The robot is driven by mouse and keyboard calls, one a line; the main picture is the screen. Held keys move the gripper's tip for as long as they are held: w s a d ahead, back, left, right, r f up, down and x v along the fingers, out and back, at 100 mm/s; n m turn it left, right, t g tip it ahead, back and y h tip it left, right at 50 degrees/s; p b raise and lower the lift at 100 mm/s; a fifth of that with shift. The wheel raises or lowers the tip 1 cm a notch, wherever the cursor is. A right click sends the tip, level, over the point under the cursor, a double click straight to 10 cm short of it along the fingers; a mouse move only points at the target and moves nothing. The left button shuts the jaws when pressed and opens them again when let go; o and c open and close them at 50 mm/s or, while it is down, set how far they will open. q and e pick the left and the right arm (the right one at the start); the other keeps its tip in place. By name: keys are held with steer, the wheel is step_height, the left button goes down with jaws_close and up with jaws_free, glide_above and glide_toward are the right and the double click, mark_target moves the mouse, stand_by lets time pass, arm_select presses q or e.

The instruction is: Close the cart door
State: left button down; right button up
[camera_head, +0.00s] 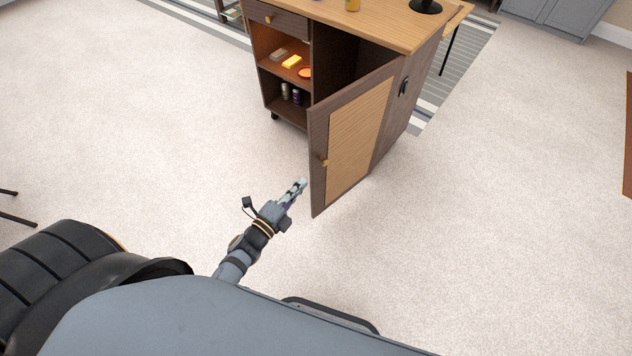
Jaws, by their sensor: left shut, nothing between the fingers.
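The wooden cart (408,27) stands at the upper middle, with a light top and dark brown sides. Its door (357,125) is swung wide open toward me, with a light panel in a dark frame and a small brass knob (325,162) near its free edge. My left gripper (303,182) is shut and empty. It is just left of the door's free edge in the picture, near the knob; I cannot tell whether it touches the door. My right gripper is not in view.
The cart's open shelves hold a yellow block (292,61), an orange-red round item (305,72) and small cans (297,96). A striped rug (468,70) lies behind the cart. Pale carpet (480,240) is clear to the right and left. Dark thin legs (15,218) show at the left edge.

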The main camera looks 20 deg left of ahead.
mark_target(310, 153)
arm_select(q)
steer(key=shift+w+a+r+p, duration=0.1)
steer(key=shift+w+a+p, duration=0.1)
steer(key=shift+w, duration=2.8)
steer(key=shift+w+a+r+p, duration=0.1)
steer(key=shift+w+p, duration=0.1)
steer(key=shift+w, duration=2.75)
steer(key=shift+a, duration=0.1)
